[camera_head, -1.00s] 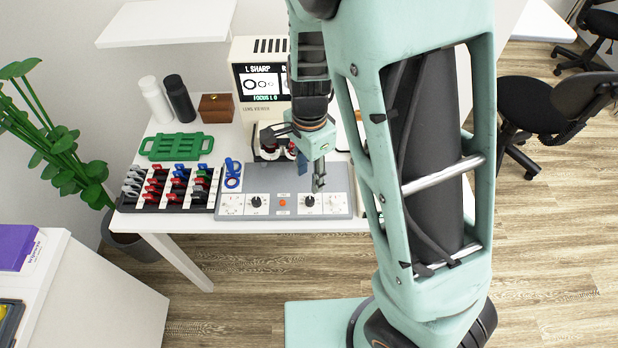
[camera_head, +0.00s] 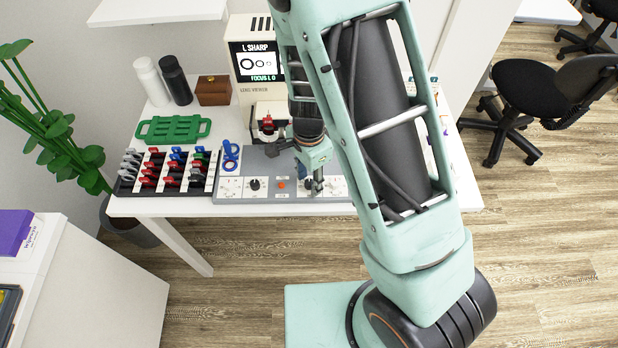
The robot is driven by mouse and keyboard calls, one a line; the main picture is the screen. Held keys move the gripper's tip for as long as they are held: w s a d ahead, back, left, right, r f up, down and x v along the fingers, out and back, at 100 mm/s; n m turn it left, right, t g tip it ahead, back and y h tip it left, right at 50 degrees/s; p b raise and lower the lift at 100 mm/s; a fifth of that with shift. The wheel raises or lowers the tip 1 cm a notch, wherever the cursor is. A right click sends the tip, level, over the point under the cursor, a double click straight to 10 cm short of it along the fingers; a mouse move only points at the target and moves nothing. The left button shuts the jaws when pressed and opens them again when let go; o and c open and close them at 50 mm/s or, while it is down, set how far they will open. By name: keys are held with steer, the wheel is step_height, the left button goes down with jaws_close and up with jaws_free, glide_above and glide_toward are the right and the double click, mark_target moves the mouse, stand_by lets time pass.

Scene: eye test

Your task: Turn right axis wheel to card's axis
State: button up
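The grey control panel (camera_head: 284,165) lies on the white table. Its left dial has a black knob (camera_head: 254,184) on a white marked plate. The right dial's white plate (camera_head: 335,187) shows beside my gripper (camera_head: 315,189), which points down over the right wheel and mostly hides it. The gap between its fingers is too small to make out, and I cannot tell whether it touches the wheel. An orange button (camera_head: 281,185) sits between the dials. The lens viewer (camera_head: 260,62) screen reads "L SHARP" and "FOCUS L 0". I cannot make out an axis card.
A green tray (camera_head: 173,130), a wooden box (camera_head: 213,91) and two bottles are behind. My arm covers the table's right part.

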jaws_close()
steer(key=shift+n, duration=0.3)
steer(key=n+b, duration=0.2)
steer(key=n, duration=0.3)
steer(key=shift+n, duration=0.3)
steer(key=n+b, duration=0.2)
steer(key=n, duration=0.2)
steer(key=shift+n, duration=0.7)
jaws_free()
